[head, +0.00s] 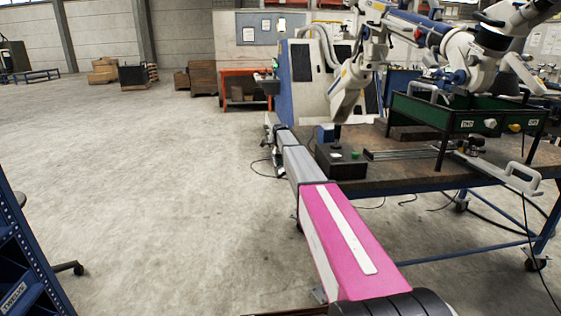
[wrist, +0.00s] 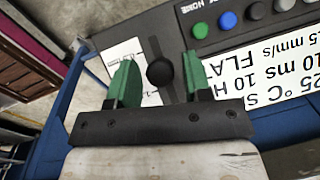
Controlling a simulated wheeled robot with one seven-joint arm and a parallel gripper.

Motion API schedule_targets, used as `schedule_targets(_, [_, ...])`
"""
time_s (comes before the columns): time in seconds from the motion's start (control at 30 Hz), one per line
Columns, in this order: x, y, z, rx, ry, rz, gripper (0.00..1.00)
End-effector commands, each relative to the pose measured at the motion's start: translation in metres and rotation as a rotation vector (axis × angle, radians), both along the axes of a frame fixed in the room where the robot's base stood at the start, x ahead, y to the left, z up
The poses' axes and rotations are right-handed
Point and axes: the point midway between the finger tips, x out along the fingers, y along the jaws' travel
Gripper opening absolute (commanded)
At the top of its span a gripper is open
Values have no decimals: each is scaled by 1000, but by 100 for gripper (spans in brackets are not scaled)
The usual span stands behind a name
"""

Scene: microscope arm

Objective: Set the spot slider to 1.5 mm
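My gripper (wrist: 157,76) has green fingers, which stand apart in the wrist view. A round black knob (wrist: 160,73) lies between the fingertips as seen from above, with a narrow gap on each side. I cannot tell how deep the fingers reach beside it. The knob is next to a white scale card (wrist: 124,55), partly hidden by the left finger; its marks are too small to read. Both are on the dark control box (wrist: 146,26). The box also shows in the head view (head: 341,163), on the table.
A blue button (wrist: 228,20), a green button (wrist: 200,30) and a white text panel (wrist: 262,72) are right of the knob. In the head view, thin rods (head: 405,153) and a green-sided frame (head: 465,119) stand on the table (head: 395,180). Open floor (head: 150,170) lies left.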

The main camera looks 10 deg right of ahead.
Motion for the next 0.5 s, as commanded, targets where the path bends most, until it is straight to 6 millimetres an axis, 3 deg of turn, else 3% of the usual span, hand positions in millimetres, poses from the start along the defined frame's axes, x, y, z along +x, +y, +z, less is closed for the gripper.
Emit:
schedule_targets(0.03, [0,0,0,0,0,0,28])
schedule_targets(0.1, [0,0,0,0,0,0,5])
schedule_targets(0.13, [0,0,0,0,0,0,0])
schedule_targets(0.27, [0,-1,1,0,0,0,0])
schedule_targets(0.5, [0,-21,15,0,-1,1,0])
